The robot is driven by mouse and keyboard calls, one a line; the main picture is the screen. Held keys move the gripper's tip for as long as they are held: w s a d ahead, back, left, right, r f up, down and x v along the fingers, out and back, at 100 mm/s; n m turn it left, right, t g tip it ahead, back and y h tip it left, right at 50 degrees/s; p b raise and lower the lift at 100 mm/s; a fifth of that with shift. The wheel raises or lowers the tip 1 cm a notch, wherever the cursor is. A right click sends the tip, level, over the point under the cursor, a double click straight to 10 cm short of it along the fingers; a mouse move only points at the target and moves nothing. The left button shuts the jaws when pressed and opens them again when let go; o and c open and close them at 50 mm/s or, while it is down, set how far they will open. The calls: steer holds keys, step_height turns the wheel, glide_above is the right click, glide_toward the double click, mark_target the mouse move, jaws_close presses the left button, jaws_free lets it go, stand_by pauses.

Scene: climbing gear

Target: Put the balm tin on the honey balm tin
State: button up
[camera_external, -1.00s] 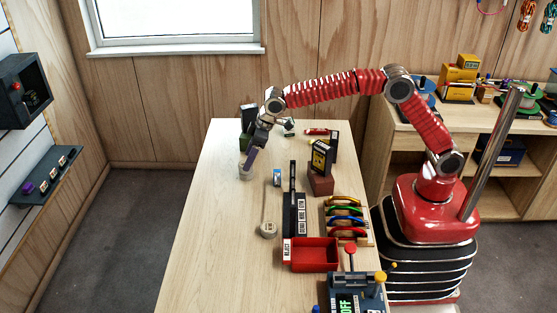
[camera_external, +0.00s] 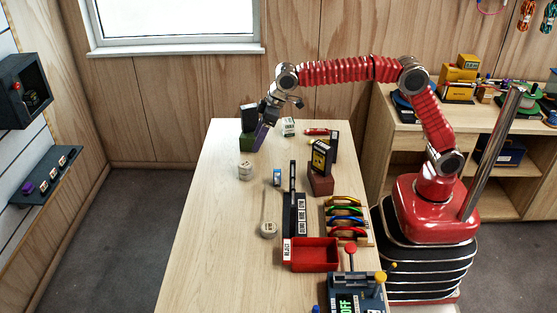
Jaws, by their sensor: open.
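A pale, round tin shape (camera_external: 245,170) stands upright near the left edge of the table. It looks tall enough to be two tins, one on the other, but the labels are too small to read, so I cannot tell the balm tin from the honey balm tin. My gripper (camera_external: 261,140), with a purple part at its end, is open. It hangs behind and a little right of the pale tin shape, apart from it. The gap between the fingers is too small to make out.
A dark and green block (camera_external: 248,118) is close to my gripper at the back left. A white labelled container (camera_external: 288,127) stands to its right. A red tray (camera_external: 312,256), a rack of coloured carabiners (camera_external: 347,218) and a black box (camera_external: 320,156) fill the right side. The left front tabletop is clear.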

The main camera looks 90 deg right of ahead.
stand_by(0.4)
steer(key=s+d+r, duration=0.1)
steer(key=s+r, duration=0.2)
steer(key=s, duration=0.9)
steer(key=s+d+r, duration=0.1)
steer(key=s+r, duration=0.2)
steer(key=s, duration=0.9)
steer(key=s+f, duration=0.4)
steer(key=s, duration=0.6)
steer(key=s+f+t, duration=0.1)
steer(key=s+f, duration=0.3)
steer(key=s, duration=0.6)
steer(key=shift+d+f, duration=0.25)
steer(key=shift+f, duration=0.05)
